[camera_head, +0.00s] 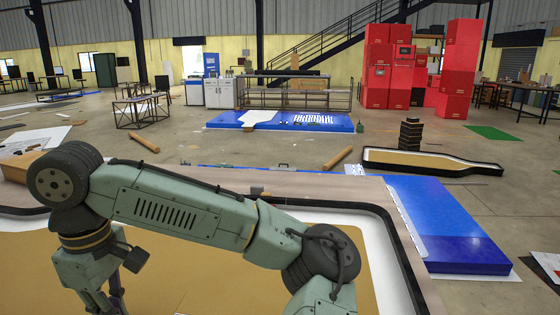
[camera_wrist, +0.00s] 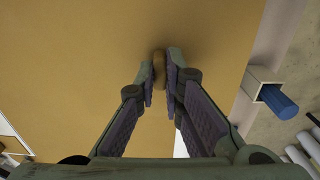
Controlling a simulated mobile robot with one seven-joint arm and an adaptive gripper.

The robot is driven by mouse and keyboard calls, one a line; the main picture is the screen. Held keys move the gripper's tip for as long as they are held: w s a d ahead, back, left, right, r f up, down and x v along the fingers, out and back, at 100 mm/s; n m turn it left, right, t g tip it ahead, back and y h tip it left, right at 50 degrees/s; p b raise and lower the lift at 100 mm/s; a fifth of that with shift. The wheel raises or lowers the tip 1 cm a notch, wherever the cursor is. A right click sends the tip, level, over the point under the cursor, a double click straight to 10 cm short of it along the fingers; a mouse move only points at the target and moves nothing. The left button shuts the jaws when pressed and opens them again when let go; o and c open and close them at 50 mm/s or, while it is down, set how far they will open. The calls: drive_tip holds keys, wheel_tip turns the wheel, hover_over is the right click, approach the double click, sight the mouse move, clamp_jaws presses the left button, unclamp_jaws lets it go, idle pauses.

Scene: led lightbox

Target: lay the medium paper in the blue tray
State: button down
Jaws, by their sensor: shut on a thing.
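In the wrist view my gripper (camera_wrist: 160,72) is shut on a small brown piece (camera_wrist: 159,60), narrow and rounded, over a broad tan surface. Whether this piece is part of the paper or a separate handle, I cannot tell. In the head view my gripper (camera_head: 104,300) points down at the lower left, over the tan panel (camera_head: 170,270); its tips are cut off by the frame edge. No medium paper can be told for sure. A flat blue slab (camera_head: 440,215) lies at the right, and a blue platform (camera_head: 225,119) farther back; neither is clearly a tray.
A black-rimmed frame (camera_head: 390,225) surrounds the tan panel. In the wrist view a blue cylinder (camera_wrist: 279,101) sticks out of a pale square tube at the right. A dark stack (camera_head: 410,134) and a long black-edged tray (camera_head: 450,166) stand beyond. Open concrete floor lies between.

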drive_tip(key=shift+r+p, duration=1.75)
drive_tip(key=shift+r, duration=0.15)
drive_tip(key=shift+f, duration=0.25)
